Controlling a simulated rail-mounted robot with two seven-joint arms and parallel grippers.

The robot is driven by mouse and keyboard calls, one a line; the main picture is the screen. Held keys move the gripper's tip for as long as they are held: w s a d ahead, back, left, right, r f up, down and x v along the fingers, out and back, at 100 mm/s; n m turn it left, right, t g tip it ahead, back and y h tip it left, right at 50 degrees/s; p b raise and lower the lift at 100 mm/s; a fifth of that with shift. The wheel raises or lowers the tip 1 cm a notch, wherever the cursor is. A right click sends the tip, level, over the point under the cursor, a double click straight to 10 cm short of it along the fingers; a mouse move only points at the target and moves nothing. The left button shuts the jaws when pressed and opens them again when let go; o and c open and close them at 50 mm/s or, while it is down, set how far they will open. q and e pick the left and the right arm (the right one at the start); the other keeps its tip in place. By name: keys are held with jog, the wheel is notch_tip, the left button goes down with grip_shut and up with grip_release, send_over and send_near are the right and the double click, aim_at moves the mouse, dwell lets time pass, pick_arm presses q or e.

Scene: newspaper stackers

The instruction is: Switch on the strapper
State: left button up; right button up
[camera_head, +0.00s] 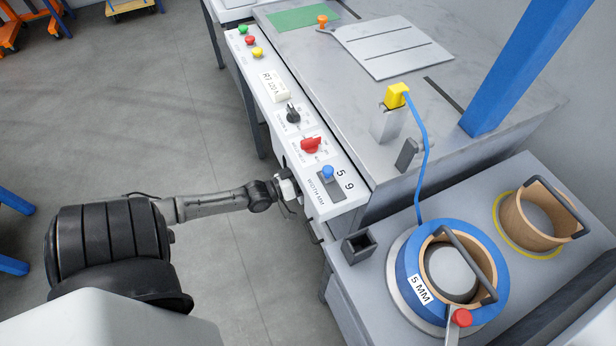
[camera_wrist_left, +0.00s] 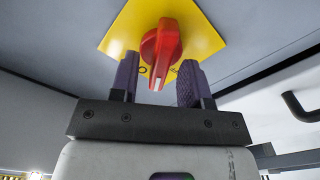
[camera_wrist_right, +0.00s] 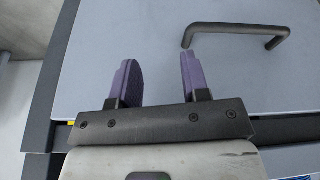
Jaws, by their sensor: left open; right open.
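A red rotary switch (camera_wrist_left: 161,45) sits on a yellow plate (camera_wrist_left: 205,38) on a grey surface in the left wrist view. Its white-marked end points down in the picture; a round mark shows to its left, and the right mark is mostly hidden. My left gripper (camera_wrist_left: 157,78) is open, its fingers on either side of the switch's lower end; I cannot tell whether they touch it. In the head view this gripper (camera_head: 290,190) is at the machine's front side, and the yellow plate is hidden. My right gripper (camera_wrist_right: 157,72) is open and empty before a grey panel.
The strapper's top panel carries a red knob (camera_head: 311,145), a black knob (camera_head: 292,113), a blue button (camera_head: 327,172) and several coloured buttons. A blue strap coil (camera_head: 405,262) stands at right. A dark handle (camera_wrist_right: 235,27) is near my right gripper. The floor at left is mostly clear.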

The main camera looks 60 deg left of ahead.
pick_arm(q)
grip_shut()
dwell(0.3)
jog(key=shift+d+r+m+p, duration=0.1)
jog(key=shift+d+m+p, duration=0.05)
jog(key=shift+m+p, duration=3.4)
jog(key=shift+n+p, duration=0.25)
jog(key=shift+p, duration=0.15)
